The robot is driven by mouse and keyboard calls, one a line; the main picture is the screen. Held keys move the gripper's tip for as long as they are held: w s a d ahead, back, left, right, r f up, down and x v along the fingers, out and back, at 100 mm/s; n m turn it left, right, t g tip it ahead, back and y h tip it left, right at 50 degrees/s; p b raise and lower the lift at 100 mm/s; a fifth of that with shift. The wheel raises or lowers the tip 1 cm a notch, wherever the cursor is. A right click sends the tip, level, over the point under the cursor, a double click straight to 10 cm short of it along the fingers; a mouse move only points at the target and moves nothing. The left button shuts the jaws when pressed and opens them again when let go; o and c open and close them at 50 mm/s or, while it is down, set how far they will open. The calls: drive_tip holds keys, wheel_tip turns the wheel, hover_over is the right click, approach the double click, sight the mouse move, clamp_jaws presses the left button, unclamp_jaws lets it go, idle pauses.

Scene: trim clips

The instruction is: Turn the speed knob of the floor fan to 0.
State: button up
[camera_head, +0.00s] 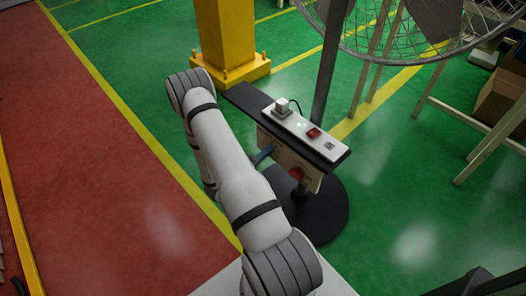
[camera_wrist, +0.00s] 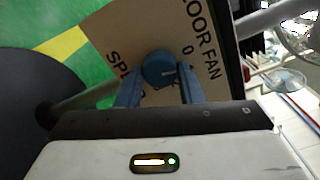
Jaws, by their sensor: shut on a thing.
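The floor fan (camera_head: 372,30) stands at the upper right in the head view, its wire cage partly cut off. A tan panel (camera_wrist: 125,28) printed "FLOOR FAN", "SPE..." and "0" fills the upper middle of the wrist view. The blue round speed knob (camera_wrist: 158,68) sits on this panel, with the 0 mark (camera_wrist: 188,50) to its right. My gripper (camera_wrist: 160,86) is shut on the knob, one blue finger on each side. The knob's pointer is hidden or too small to tell. In the head view my arm covers part of the panel's left side.
A dark shelf (camera_head: 240,94) above the panel carries a white power strip (camera_head: 300,125) with a plug and a red switch. The fan's round black base (camera_head: 330,215) is below. A yellow column (camera_head: 228,35) stands behind; a trestle (camera_head: 490,140) is at right.

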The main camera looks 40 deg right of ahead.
drive_tip(key=shift+n+p, duration=0.55)
drive_tip(key=shift+n, duration=0.55)
drive_tip(key=o, duration=1)
drive_tip(key=shift+c, duration=0.2)
drive_tip(key=shift+a, duration=0.1)
drive_tip(key=a+p, duration=0.1)
drive_tip(key=a, duration=0.6)
drive_tip(key=shift+s+a, duration=0.3)
drive_tip(key=shift+a, duration=0.05)
